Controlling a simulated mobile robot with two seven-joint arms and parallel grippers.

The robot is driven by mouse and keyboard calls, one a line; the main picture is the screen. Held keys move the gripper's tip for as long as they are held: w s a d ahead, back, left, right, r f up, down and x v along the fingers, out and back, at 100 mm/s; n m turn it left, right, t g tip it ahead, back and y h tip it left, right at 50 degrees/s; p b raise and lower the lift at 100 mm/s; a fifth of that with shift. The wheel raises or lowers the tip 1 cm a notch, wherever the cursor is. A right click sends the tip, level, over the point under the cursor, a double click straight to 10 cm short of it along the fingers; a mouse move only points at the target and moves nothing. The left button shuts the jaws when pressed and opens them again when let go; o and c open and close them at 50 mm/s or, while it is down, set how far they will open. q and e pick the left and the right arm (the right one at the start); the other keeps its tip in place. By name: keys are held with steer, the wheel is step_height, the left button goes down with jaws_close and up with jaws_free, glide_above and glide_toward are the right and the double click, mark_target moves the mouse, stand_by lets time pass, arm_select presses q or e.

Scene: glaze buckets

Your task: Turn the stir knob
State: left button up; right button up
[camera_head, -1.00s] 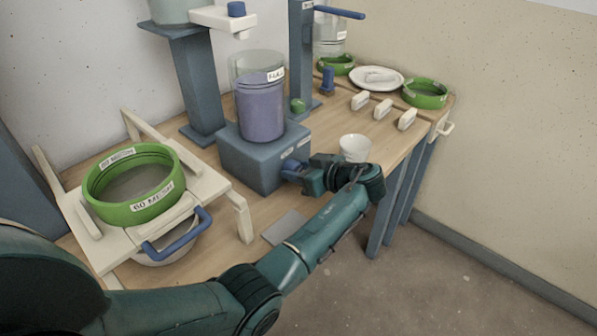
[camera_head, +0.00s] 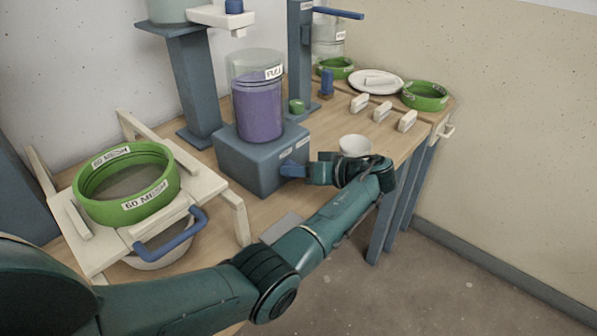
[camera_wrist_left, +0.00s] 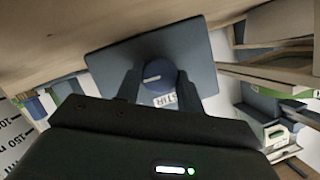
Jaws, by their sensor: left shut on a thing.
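The stirrer base (camera_head: 262,160) is a blue-grey block on the wooden table, with a clear jar of purple glaze (camera_head: 259,110) labelled FULL on top. The blue stir knob (camera_head: 290,170) sticks out of the block's front right face, beside small white labels. My left gripper (camera_head: 304,171) is shut on the knob, coming from the right. In the left wrist view the round blue knob (camera_wrist_left: 158,72) sits between my two dark fingers, partly hidden, above a white label. My right gripper is not in view.
A white bowl (camera_head: 355,145) stands just behind my left wrist. Grey posts (camera_head: 197,95) rise behind the block. Cream blocks (camera_head: 382,110) line the table's far right.

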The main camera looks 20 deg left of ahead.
arm_select(q)
steer(key=o, duration=1)
